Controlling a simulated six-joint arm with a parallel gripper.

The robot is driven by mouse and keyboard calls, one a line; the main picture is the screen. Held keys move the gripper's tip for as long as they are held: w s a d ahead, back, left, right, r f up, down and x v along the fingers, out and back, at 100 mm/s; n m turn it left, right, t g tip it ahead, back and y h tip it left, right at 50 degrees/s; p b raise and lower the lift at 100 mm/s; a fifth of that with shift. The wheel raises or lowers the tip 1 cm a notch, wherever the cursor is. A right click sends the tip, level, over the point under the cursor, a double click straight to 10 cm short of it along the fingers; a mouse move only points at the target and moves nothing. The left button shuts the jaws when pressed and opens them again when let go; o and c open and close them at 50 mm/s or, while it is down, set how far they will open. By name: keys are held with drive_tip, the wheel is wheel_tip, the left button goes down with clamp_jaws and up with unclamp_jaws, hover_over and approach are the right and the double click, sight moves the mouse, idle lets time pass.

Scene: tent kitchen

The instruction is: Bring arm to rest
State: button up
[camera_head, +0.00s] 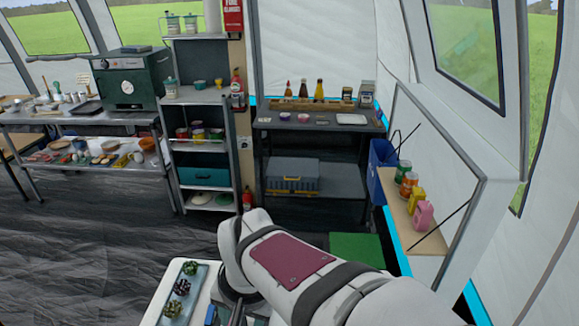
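My white arm (300,268) with a maroon panel reaches from the lower right to a joint near the middle of the head view. No held object shows.
A wall shelf (412,235) with jars and bottles is on the right. Metal shelving (215,160) and a dark table (310,127) stand farther back. Dark floor at left is clear.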

drive_tip(key=s+d+r+m+t, duration=0.1)
drive_tip(key=s+d+r+t, duration=0.25)
drive_tip(key=d, duration=0.45)
drive_tip(key=s+d+r+m+t, duration=0.2)
drive_tip(key=d+r, duration=0.2)
drive_tip(key=d, duration=0.4)
drive_tip(key=s+f+g, duration=0.6)
drive_tip(key=s+f, duration=0.2)
drive_tip(key=shift+s+d+m+g, duration=0.25)
drive_tip(key=shift+m+g, duration=0.1)
drive_tip(key=shift+m, duration=0.05)
